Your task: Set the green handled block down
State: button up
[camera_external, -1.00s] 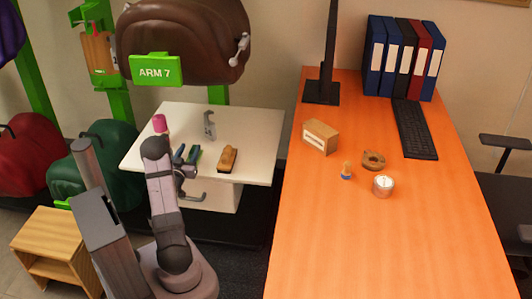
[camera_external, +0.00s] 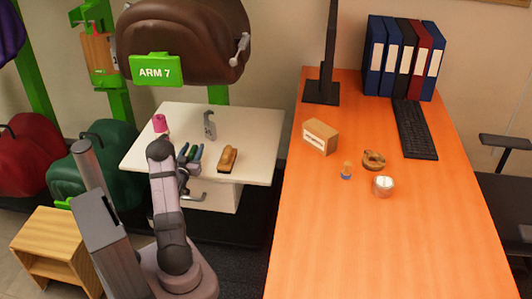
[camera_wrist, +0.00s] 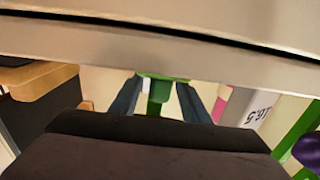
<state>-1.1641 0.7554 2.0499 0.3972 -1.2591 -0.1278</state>
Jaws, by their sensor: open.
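My gripper (camera_wrist: 158,100) is open in the wrist view, its two dark blue fingers spread either side of a green piece. In the external view my gripper (camera_external: 189,153) is low at the front part of the white table (camera_external: 258,130). Some green, likely the block (camera_external: 191,154), shows between the fingers there. I cannot tell whether its underside touches the table.
A wooden brush-like piece (camera_external: 228,158) lies close right of my gripper. A grey metal bracket (camera_external: 209,125) stands behind it, and a pink-topped item (camera_external: 160,123) is to the left. A brown saddle (camera_external: 185,40) hangs above the back. The table's right side is clear.

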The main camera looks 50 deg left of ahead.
aim_at(196, 145)
jog(key=shift+x, duration=1.7)
jog(key=shift+r, duration=0.1)
grip_shut()
jog(key=shift+r, duration=0.1)
notch_tip(196, 145, up, 10)
jog(key=p, duration=0.2)
